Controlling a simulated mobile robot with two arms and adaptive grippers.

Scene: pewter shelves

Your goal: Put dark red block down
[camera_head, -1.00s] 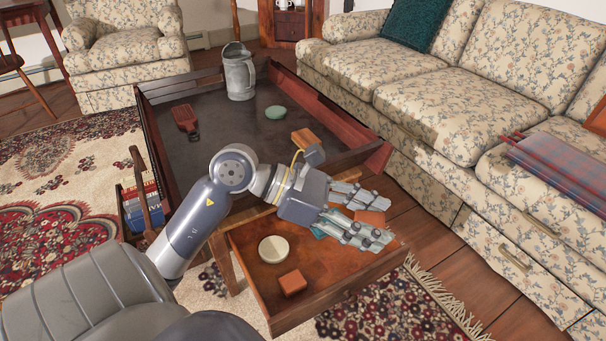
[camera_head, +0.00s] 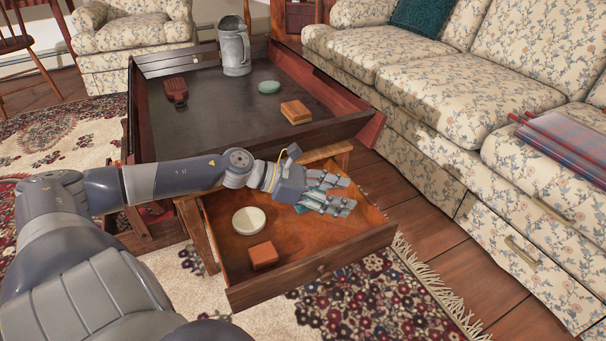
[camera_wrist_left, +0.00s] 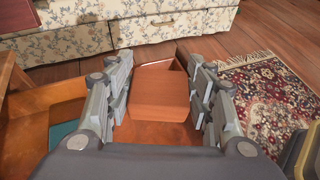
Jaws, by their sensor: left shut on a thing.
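My left gripper (camera_head: 338,194) reaches over the open wooden drawer (camera_head: 310,277). In the left wrist view it is shut on a reddish-brown block (camera_wrist_left: 161,96), which I take as the dark red block. The block sits between the two fingers, low over or on the drawer floor; I cannot tell if it touches. In the head view the fingers largely hide it. My right gripper is not in view.
The drawer also holds a cream round dish (camera_head: 248,220), an orange-red block (camera_head: 263,255) and a teal thing (camera_head: 302,208) beside the fingers. The table above (camera_head: 215,125) carries a metal pitcher (camera_head: 234,50), a green disc (camera_head: 269,87), a wooden block (camera_head: 296,112) and a dark red object (camera_head: 176,92).

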